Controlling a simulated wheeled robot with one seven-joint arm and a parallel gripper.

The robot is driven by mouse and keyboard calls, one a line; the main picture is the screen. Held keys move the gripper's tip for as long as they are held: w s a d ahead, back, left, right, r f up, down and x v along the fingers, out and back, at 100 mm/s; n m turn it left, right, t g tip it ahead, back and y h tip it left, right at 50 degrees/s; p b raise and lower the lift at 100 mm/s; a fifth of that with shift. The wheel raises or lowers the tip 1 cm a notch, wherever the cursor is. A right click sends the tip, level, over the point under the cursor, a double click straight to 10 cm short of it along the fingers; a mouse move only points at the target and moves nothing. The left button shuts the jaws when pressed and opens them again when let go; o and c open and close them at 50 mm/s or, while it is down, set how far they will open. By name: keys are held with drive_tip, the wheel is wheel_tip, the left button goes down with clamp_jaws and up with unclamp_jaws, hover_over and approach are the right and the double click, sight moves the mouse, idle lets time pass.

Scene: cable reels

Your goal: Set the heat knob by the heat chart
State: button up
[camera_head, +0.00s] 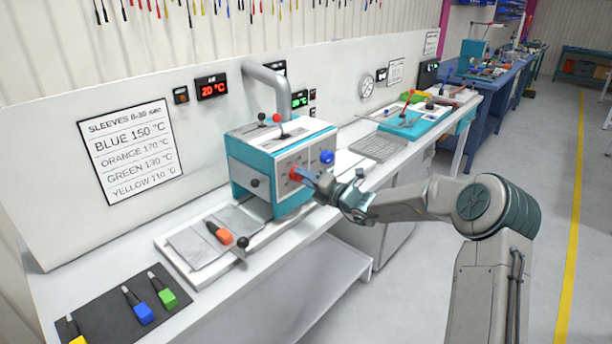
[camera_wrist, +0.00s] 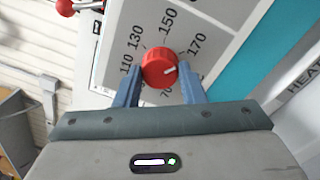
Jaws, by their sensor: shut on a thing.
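The heat knob is red and round, on the front of the teal and white box (camera_head: 262,180) in the head view (camera_head: 295,174). In the wrist view the knob (camera_wrist: 158,66) sits between the two blue fingers of my gripper (camera_wrist: 160,80), which is shut on it. Its white mark points right, on the side of the 170; the exact setting is hard to tell. Printed 110, 130, 150 and 170 surround it. The heat chart (camera_head: 130,150) on the wall reads blue 150, orange 170, green about 130, yellow about 110. My gripper also shows in the head view (camera_head: 318,184).
An orange-handled piece (camera_head: 219,232) lies on the tray (camera_head: 178,258) left of the box. Blue (camera_head: 143,312), green (camera_head: 168,298) and yellow pieces lie on a dark mat (camera_head: 112,318). A red wall display (camera_head: 213,88) reads 20 °C. A blue knob (camera_head: 327,157) sits beside the red one.

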idle(0.3)
drive_tip(key=o, duration=1)
drive_tip(key=b+v, duration=0.2)
drive_tip(key=v, duration=1.1)
drive_tip(key=shift+s+d, duration=0.3)
drive_tip(key=shift+f, duration=0.15)
